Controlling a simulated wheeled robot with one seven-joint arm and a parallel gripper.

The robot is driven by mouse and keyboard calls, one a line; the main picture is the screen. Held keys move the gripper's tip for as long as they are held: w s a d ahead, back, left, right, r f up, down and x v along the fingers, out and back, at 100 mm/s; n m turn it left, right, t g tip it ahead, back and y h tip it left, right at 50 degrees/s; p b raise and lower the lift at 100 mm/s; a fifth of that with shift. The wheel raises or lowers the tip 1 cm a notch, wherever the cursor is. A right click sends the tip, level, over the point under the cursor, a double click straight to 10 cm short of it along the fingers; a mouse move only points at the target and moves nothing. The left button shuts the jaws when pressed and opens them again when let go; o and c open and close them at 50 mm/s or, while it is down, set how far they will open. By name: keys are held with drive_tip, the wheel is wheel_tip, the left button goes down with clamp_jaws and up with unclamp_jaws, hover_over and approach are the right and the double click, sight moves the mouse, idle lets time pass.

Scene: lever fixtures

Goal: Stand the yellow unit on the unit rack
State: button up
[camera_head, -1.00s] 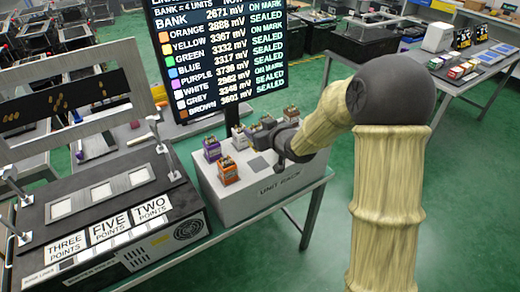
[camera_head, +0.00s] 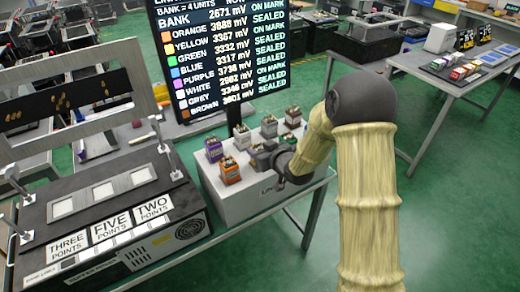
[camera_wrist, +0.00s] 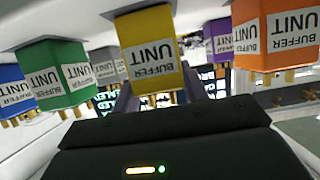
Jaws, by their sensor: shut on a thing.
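The yellow unit (camera_wrist: 150,55) is in the middle of the wrist view, which looks upside down, with its label reading inverted. My gripper (camera_wrist: 160,98) is shut on it, one finger on each side. The unit's base is close to the white rack surface; I cannot tell whether it touches. In the head view my gripper (camera_head: 272,160) is low over the front of the grey-white unit rack (camera_head: 240,207). The yellow unit is not clearly visible there, hidden by or blended with my gripper.
Orange (camera_head: 230,172) and purple (camera_head: 214,149) units stand on the rack left of my gripper. Green (camera_wrist: 60,75) and blue (camera_wrist: 14,88) units flank the other side in the wrist view. A display board (camera_head: 220,55) rises behind. A lever fixture (camera_head: 110,215) stands left.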

drive_tip(key=shift+f, duration=0.15)
drive_tip(key=o, duration=1.1)
drive_tip(key=shift+c, duration=0.2)
drive_tip(key=shift+r, duration=0.25)
drive_tip(key=b+v, duration=0.1)
drive_tip(key=v, duration=1.1)
drive_tip(key=shift+d+f, duration=0.1)
